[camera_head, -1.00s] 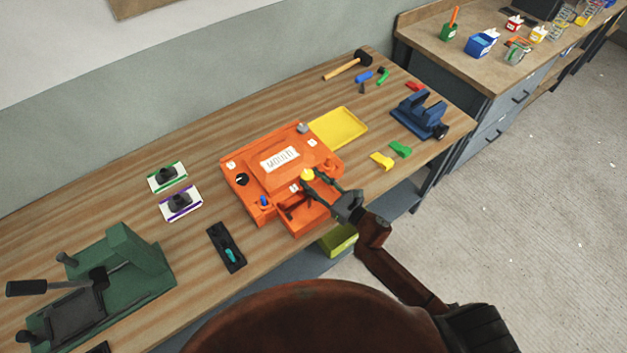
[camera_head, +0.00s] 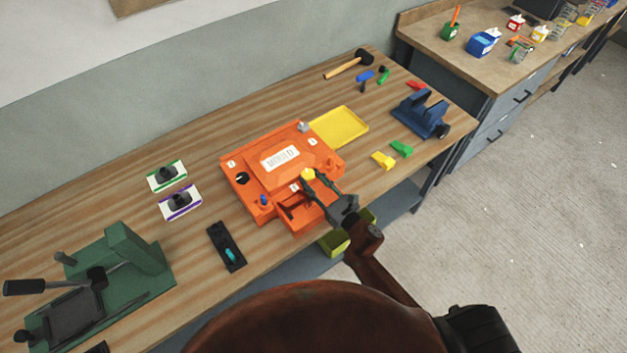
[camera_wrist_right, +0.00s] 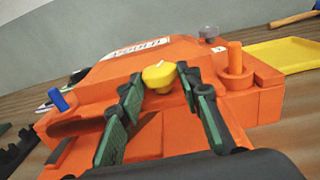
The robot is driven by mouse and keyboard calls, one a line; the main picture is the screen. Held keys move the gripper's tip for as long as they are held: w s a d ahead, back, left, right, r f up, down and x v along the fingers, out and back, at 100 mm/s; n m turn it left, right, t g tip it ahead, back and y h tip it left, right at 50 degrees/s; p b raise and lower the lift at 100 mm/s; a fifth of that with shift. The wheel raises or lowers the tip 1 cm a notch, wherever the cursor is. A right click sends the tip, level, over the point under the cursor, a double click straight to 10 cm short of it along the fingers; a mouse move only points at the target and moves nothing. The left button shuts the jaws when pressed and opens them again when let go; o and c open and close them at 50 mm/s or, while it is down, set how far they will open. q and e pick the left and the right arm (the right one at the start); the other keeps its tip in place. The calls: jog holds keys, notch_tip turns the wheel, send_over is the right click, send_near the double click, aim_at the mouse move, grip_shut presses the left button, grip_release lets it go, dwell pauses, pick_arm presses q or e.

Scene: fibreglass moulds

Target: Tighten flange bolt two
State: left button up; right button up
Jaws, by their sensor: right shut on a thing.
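The orange mould (camera_head: 268,179) sits on the wooden bench with a white "MOULD" label on its raised top. A yellow bolt head (camera_wrist_right: 159,75) sits at the mould's front flange; it also shows in the head view (camera_head: 307,174). My right gripper (camera_wrist_right: 158,78) has its green-padded fingers on either side of the yellow head and is shut on it. It also shows in the head view (camera_head: 311,180), reaching in from the front right. The bolt's shank is hidden. Which bolt number this is I cannot read. My left gripper is not in view.
On the mould are a blue peg (camera_wrist_right: 61,100), an orange post (camera_wrist_right: 235,60) and a grey knob (camera_wrist_right: 208,32). A yellow tray (camera_head: 339,127) is behind right. A blue vise (camera_head: 420,115) stands at right, a green press (camera_head: 110,270) at left.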

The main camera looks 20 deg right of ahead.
jog(key=o, duration=1.2)
jog(key=shift+c, duration=0.2)
jog(key=shift+n+y, duration=0.3)
jog(key=shift+y, duration=0.1)
